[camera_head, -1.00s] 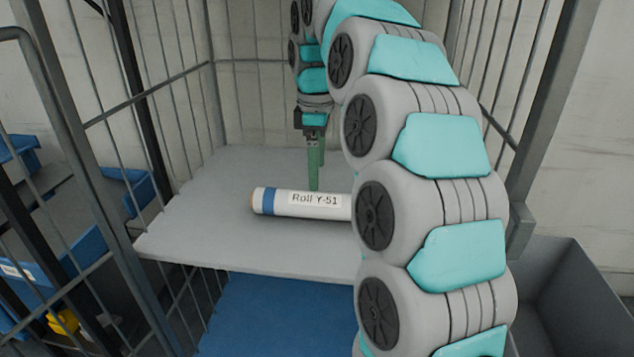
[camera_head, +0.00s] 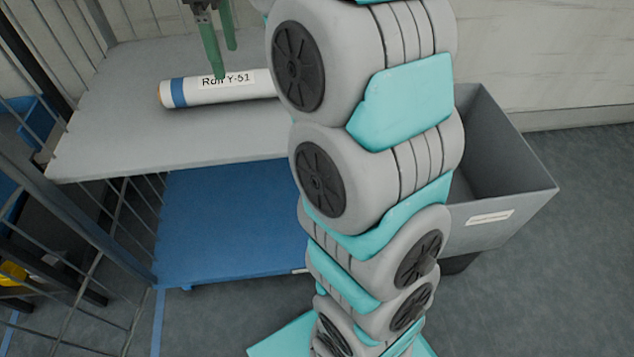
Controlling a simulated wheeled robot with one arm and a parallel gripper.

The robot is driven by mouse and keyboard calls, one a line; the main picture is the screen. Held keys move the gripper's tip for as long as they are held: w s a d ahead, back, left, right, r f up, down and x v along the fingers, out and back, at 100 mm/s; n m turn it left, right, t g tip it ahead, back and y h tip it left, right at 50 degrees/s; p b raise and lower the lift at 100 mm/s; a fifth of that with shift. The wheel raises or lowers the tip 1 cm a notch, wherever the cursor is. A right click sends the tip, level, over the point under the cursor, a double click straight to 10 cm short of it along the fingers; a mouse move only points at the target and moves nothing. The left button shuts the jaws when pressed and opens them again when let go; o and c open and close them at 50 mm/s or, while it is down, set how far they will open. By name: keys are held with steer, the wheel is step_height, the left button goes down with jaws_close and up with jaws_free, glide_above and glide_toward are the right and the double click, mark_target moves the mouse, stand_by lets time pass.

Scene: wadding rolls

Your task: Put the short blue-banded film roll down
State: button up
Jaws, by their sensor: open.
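The short film roll (camera_head: 205,93) is white with a blue band near its left end and a label reading "Roll Y-51". It lies on its side on the grey shelf (camera_head: 120,130) of the wire cage. Its right end is hidden behind my arm. My gripper (camera_head: 222,62) is at the top of the view, with its green fingers open and pointing down. The fingertips are above or just behind the roll, and one overlaps the label in the picture. I cannot tell whether they touch it.
A blue lower deck (camera_head: 225,220) lies under the shelf. Cage bars (camera_head: 85,225) stand at the left. A grey bin (camera_head: 500,185) with a label stands right of my arm. The shelf left of the roll is clear.

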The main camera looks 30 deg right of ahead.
steer(key=s+f+m, duration=0.5)
steer(key=s+f, duration=0.4)
steer(key=s, duration=0.6)
steer(key=s+f+m+g, duration=0.1)
steer(key=s+f+m, duration=0.5)
steer(key=s, duration=1)
step_height(320, 180, down, 3)
steer(key=shift+r+g, duration=0.1)
steer(key=shift+g, duration=0.2)
